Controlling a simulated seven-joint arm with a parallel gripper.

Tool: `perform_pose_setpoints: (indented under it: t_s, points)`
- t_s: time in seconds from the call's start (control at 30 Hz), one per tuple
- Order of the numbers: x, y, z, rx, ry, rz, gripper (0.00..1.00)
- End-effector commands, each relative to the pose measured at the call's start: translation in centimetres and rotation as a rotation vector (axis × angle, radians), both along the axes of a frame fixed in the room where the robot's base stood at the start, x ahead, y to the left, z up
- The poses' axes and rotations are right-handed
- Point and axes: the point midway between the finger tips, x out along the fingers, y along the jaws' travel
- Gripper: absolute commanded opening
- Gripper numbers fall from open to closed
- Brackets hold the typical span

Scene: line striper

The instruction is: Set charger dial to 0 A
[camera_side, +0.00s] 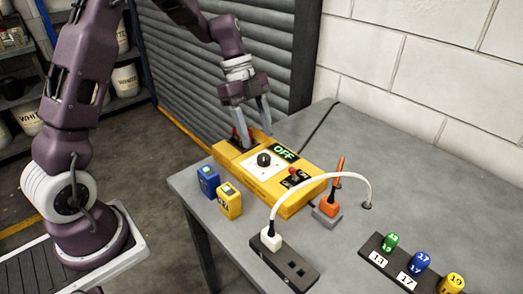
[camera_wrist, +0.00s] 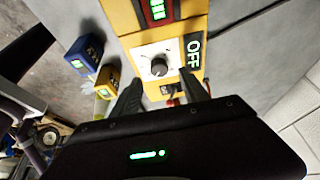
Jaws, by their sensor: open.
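The yellow charger (camera_side: 290,202) sits on the grey table, with a black dial (camera_side: 264,159) on a white plate and a green "OFF" display (camera_side: 284,153). In the wrist view the dial (camera_wrist: 159,67) shows between and beyond my fingertips. The number its pointer marks is too small to read. My gripper (camera_side: 254,124) is open above the back end of the charger, fingers pointing down, apart from the dial. A red and black switch (camera_side: 296,176) is on the charger's front part. A battery with a green display (camera_wrist: 157,10) appears seated in the charger's other end.
A blue battery (camera_side: 208,180) and a yellow battery (camera_side: 229,200) stand left of the charger. An orange-handled tool (camera_side: 338,172) stands at its right. A white cable (camera_side: 330,175) arches in front, from a black socket strip (camera_side: 284,268). Coloured numbered blocks (camera_side: 421,262) sit at the right front.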

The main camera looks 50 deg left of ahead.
Motion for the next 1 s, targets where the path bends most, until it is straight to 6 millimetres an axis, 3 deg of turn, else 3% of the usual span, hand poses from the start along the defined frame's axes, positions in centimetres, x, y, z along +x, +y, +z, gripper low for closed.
perform_pose_setpoints:
  t_s: [0.23, 0.57, 0.83, 1.0]
  points:
    - [-0.1, -1.8, -4.1, 0.001, 0.004, -0.001, 0.52]
    - [-0.1, -2.1, -4.9, 0.003, 0.001, 0.001, 0.52]
    - [-0.1, -2.1, -4.9, 0.003, 0.001, 0.001, 0.01]
    - [-0.1, -2.1, -4.9, 0.003, 0.002, 0.004, 0.00]
